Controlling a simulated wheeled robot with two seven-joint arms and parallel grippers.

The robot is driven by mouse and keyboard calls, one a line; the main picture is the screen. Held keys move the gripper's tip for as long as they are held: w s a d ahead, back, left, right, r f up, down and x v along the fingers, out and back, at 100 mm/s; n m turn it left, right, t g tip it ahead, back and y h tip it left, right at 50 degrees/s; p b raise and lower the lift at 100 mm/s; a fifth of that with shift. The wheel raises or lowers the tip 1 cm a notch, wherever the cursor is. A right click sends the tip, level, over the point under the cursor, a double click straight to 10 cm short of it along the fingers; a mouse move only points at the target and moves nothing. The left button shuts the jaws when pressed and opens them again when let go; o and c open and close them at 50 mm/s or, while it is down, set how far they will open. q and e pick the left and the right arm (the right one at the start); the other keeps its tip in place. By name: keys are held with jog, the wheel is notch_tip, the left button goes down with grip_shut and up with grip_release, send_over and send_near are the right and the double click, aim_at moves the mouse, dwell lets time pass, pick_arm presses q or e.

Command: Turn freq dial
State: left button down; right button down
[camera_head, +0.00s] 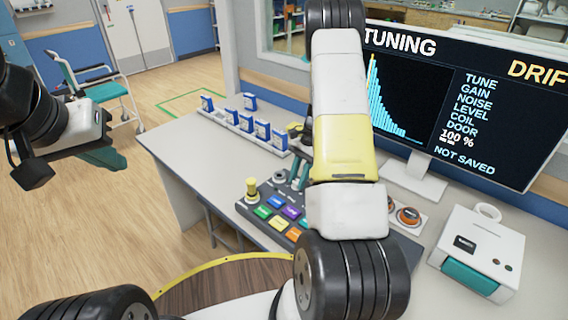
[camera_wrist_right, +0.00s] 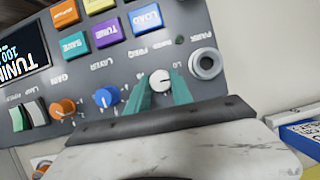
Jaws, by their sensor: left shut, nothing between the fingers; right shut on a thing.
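The control console (camera_head: 243,208) stands on the desk with coloured buttons and a row of dials. The freq dial (camera_wrist_right: 160,78) is white and sits near the FREQ label in the right wrist view. My right gripper (camera_wrist_right: 159,92) is shut on it, one green finger on each side. In the head view my right gripper (camera_head: 298,170) is at the console's far edge, and my arm hides much of the console and the dial. My left gripper (camera_head: 112,158) is shut and empty, held out over the floor at the left, away from the desk.
A blue dial (camera_wrist_right: 104,97) and an orange dial (camera_wrist_right: 63,108) sit beside the freq dial. A yellow-topped lever (camera_head: 252,187) rises at the console's left. Blue-and-white boxes (camera_head: 232,117) line the desk behind. A monitor (camera_head: 470,110) and a white device (camera_head: 482,245) stand right.

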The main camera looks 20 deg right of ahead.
jog(key=c, duration=1.1)
grip_release()
jog(key=shift+r, duration=0.15)
jog(key=v, duration=0.6)
jog(key=shift+w+d+r, duration=0.1)
jog(key=shift+d, duration=0.05)
jog(key=shift+d+r, duration=0.2)
jog(key=shift+r, duration=0.45)
